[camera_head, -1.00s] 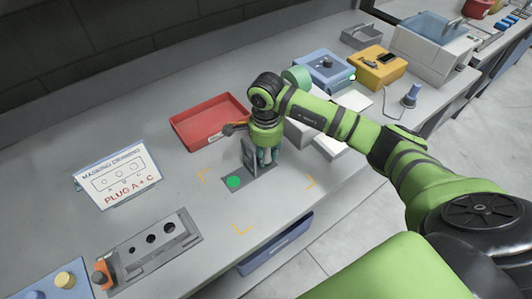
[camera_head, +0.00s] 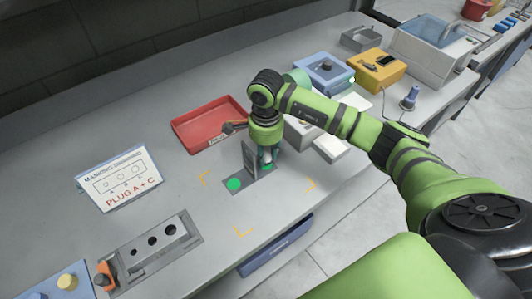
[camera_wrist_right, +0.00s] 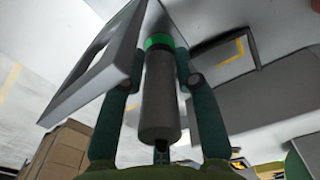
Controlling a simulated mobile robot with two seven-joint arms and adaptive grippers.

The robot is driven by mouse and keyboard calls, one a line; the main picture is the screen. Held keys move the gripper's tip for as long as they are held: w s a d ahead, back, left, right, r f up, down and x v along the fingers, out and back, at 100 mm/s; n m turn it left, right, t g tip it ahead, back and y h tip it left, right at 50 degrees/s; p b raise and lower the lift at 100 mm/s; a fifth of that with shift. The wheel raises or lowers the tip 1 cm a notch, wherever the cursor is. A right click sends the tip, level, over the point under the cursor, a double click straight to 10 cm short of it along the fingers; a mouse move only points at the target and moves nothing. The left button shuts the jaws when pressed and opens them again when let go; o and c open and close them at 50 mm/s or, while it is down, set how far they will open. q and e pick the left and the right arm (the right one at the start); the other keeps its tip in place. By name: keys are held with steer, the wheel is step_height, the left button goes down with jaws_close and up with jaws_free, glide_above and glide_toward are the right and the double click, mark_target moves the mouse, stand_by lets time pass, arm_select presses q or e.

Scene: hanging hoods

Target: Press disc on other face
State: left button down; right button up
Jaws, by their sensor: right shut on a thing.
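A grey bracket stands in a dark base plate (camera_head: 258,185) with its flat panel (camera_head: 249,158) upright. A green disc (camera_head: 234,184) lies flat on the base, left of the panel. A second green patch (camera_head: 267,168) shows at the right side, below my right gripper (camera_head: 266,158). In the right wrist view my right gripper (camera_wrist_right: 160,70) is shut around a grey cylinder (camera_wrist_right: 160,105) with a green end (camera_wrist_right: 158,42). The panel (camera_wrist_right: 95,75) rises close beside it at the left. Whether the green end touches anything is unclear. My left gripper is not in view.
A red tray (camera_head: 208,122) lies behind the bracket. A masking drawing sign (camera_head: 118,178) and a block with holes (camera_head: 152,245) are at left. Yellow corner marks (camera_head: 243,231) surround the bracket on the bench. Blue and yellow boxes stand at the back right.

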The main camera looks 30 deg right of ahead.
steer(key=shift+r+p, duration=1.2)
steer(key=shift+r, duration=1.35)
